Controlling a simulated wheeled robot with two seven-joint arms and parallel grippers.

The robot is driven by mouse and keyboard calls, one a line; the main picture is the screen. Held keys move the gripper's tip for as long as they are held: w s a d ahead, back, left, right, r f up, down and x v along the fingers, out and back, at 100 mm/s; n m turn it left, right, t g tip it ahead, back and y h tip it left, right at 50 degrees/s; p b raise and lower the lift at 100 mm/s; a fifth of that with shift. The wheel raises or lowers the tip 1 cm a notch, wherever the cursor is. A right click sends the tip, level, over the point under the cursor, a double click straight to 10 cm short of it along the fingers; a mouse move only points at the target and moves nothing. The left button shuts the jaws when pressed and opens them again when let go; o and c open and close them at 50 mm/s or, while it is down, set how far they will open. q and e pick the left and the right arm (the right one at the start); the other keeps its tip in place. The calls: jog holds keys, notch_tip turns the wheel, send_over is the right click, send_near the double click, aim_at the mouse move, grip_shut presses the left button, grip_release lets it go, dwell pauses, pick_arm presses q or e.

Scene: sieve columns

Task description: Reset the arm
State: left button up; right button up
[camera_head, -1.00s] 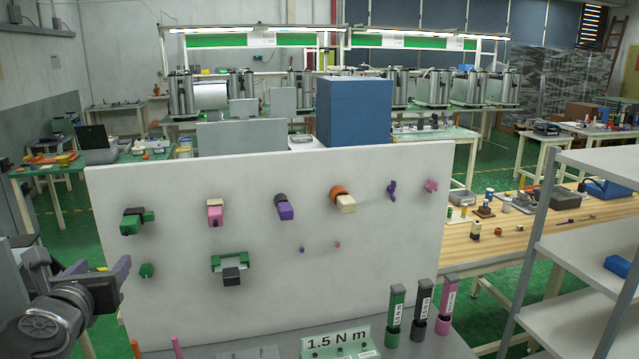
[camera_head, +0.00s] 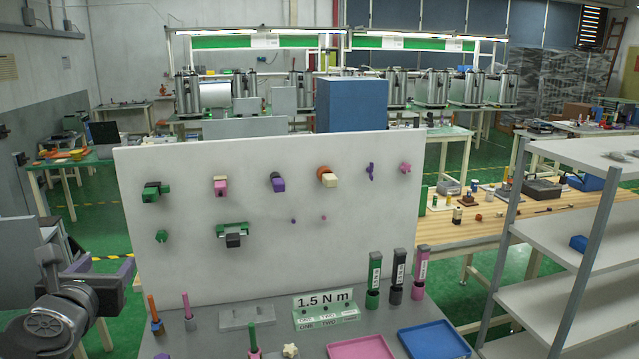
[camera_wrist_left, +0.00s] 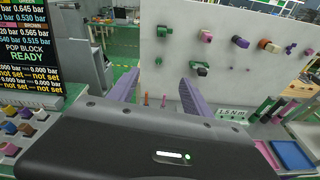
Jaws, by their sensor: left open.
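My left gripper (camera_head: 126,268) is at the left edge of the head view, in front of the white panel's lower left side. In the left wrist view its two purple fingers (camera_wrist_left: 158,92) stand apart with nothing between them, so it is open and empty. The arm hides part of the floor behind it. My right gripper is in neither view.
The white panel (camera_head: 290,270) carries several coloured fittings. On the grey bench below stand a "1.5 N m" sign (camera_head: 324,302), labelled tools (camera_head: 397,275), pegs, a pink tray (camera_head: 362,348) and a blue tray (camera_head: 433,340). Grey shelving (camera_head: 560,250) stands right.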

pick_arm(q)
jog(key=w+d+f+m+g+h, duration=0.15)
jog(key=d+f+m, duration=0.25)
jog(key=f+m, duration=0.55)
jog(key=w+d+f+m+g+h, duration=0.1)
jog(key=d+f+m+g+h, duration=0.1)
jog(key=d+f+m, duration=0.55)
jog(key=w+d+f+m+g+h, duration=0.1)
jog(key=f+m+g+h, duration=0.1)
jog(key=f+m, duration=1)
jog(key=s+d+f+m+g+h, duration=0.1)
jog(key=s+d+f+m, duration=0.1)
jog(key=s+d+f, duration=0.3)
jog(key=s+d+f+m+g, duration=0.1)
jog(key=d+f, duration=0.1)
jog(key=f, duration=0.5)
jog(key=s+d+f+m+g+h, duration=0.1)
jog(key=s+d+f+m+g, duration=0.1)
jog(key=s+d+f, duration=0.3)
jog(key=s+d+f+m+g+h, duration=0.1)
jog(key=s+d+f+g, duration=0.1)
jog(key=s+d+f, duration=0.2)
jog(key=s+d+f+m+g, duration=0.1)
jog(key=s+d+f+g, duration=0.2)
jog(key=s+f, duration=0.5)
jog(key=s+d, duration=0.1)
jog(key=s, duration=0.2)
jog(key=shift+s+d+f+m+h, duration=0.2)
jog(key=shift+d+m+h, duration=0.1)
jog(key=shift+d+h, duration=0.05)
